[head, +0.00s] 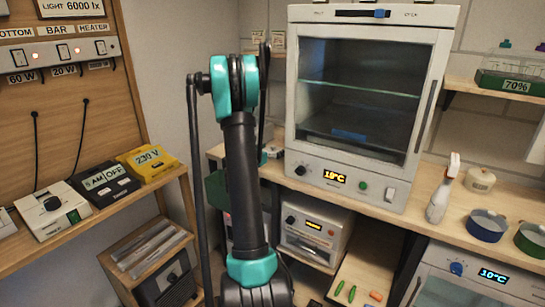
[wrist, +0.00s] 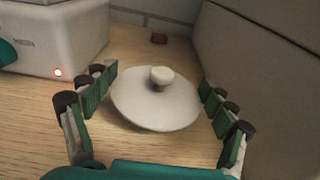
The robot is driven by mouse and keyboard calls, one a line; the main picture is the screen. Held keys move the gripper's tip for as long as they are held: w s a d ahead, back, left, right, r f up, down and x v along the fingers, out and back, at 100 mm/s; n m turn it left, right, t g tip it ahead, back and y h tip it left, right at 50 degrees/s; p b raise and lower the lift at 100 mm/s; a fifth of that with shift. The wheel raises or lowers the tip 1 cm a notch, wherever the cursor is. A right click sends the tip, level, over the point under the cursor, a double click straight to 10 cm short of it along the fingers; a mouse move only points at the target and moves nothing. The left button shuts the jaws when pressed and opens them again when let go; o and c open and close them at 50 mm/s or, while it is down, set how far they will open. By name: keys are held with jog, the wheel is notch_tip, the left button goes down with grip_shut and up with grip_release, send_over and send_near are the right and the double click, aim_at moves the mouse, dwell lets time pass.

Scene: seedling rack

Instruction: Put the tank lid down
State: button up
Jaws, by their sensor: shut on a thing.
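The tank lid (wrist: 155,112) is a pale, round, shallow disc with a small knob on top, in the middle of the wrist view. My gripper (wrist: 158,84) has its green, dark-tipped fingers on either side of the lid and is shut on it. The lid looks about level, knob up, over a wooden surface. I cannot tell whether it touches that surface. In the head view my arm stands in front of the counter and hides the gripper and the lid.
In the wrist view a white device (wrist: 60,35) with a small light stands left, a grey wall (wrist: 265,70) rises close on the right, and a small brown block (wrist: 159,38) lies behind. The head view shows a glass-fronted cabinet (head: 360,190) and a spray bottle (head: 441,195).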

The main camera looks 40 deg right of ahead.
aim_at(272, 160)
jog(key=shift+f, duration=1.55)
jog(key=shift+f, duration=0.6)
jog(key=o, duration=0.9)
jog(key=shift+r, duration=0.1)
